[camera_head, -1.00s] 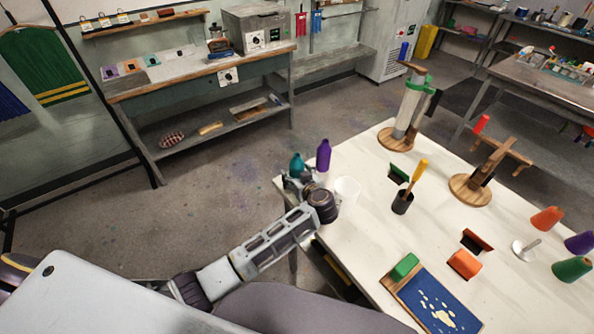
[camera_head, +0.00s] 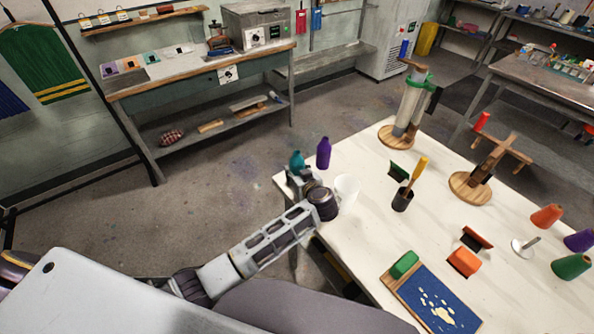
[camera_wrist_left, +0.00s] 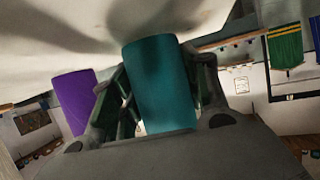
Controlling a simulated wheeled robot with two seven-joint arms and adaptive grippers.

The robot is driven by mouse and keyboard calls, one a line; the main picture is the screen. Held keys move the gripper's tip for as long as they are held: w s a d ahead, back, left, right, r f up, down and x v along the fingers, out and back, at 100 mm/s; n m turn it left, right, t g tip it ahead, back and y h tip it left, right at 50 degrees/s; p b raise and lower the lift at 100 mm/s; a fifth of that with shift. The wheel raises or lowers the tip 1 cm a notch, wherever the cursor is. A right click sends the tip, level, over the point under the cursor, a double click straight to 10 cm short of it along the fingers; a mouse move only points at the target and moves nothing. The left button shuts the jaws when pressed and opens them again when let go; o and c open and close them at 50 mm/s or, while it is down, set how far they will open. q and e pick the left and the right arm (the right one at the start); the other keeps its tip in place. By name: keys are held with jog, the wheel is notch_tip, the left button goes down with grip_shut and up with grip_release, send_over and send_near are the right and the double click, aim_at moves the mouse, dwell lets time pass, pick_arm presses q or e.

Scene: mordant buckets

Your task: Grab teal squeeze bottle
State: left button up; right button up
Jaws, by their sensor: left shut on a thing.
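The teal squeeze bottle (camera_head: 297,161) is near the far left corner of the white table, at the end of my left arm in the head view. My left gripper (camera_head: 299,180) is shut on it. In the left wrist view the teal bottle (camera_wrist_left: 161,85) sits between the two fingers (camera_wrist_left: 160,95). The gripper hides its lower part in the head view, so I cannot tell whether it touches the table. My right gripper is not in view.
A purple bottle (camera_head: 323,154) stands close beside the teal one. A clear cup (camera_head: 346,190) is just right of my left wrist. A dark cup (camera_head: 402,200) with a yellow-handled tool and a wooden stand (camera_head: 396,137) are farther right. Open floor lies left of the table.

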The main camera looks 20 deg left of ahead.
aim_at(297, 152)
pick_arm(q)
jog(key=shift+r, duration=0.2)
jog(key=shift+r, duration=4.85)
